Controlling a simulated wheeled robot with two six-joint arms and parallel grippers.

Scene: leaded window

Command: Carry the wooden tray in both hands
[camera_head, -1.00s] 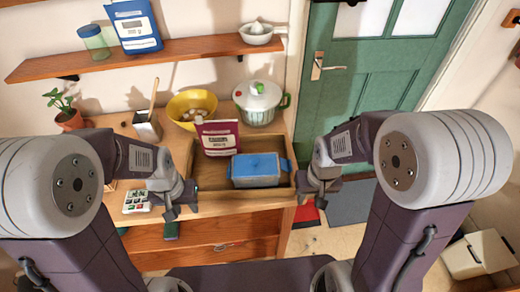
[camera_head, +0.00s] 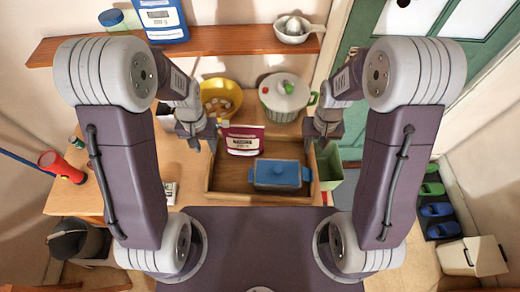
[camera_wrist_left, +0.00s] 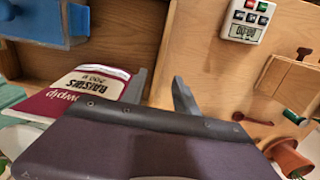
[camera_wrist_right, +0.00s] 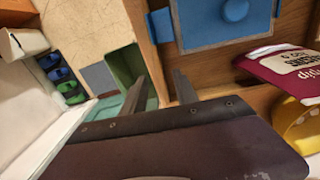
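The wooden tray (camera_head: 230,190) is in front of me in the head view. It holds a blue lidded dish (camera_head: 279,174) and a maroon raisins bag (camera_head: 243,141). My left gripper (camera_head: 201,143) is at the tray's left wall, near its back. In the left wrist view its two fingers (camera_wrist_left: 160,80) stand apart, one on each side of the wall. My right gripper (camera_head: 320,144) is at the right wall. In the right wrist view its fingers (camera_wrist_right: 167,82) also stand apart, around the wall. I cannot tell whether either touches the wood.
A yellow bowl (camera_head: 220,97) and a lidded pot (camera_head: 284,97) stand behind the tray. A white timer (camera_wrist_left: 248,20) lies on the counter to the left. A green bin (camera_head: 330,168) stands right of the tray. A bucket (camera_head: 78,238) is at lower left, a white box (camera_head: 472,257) at lower right.

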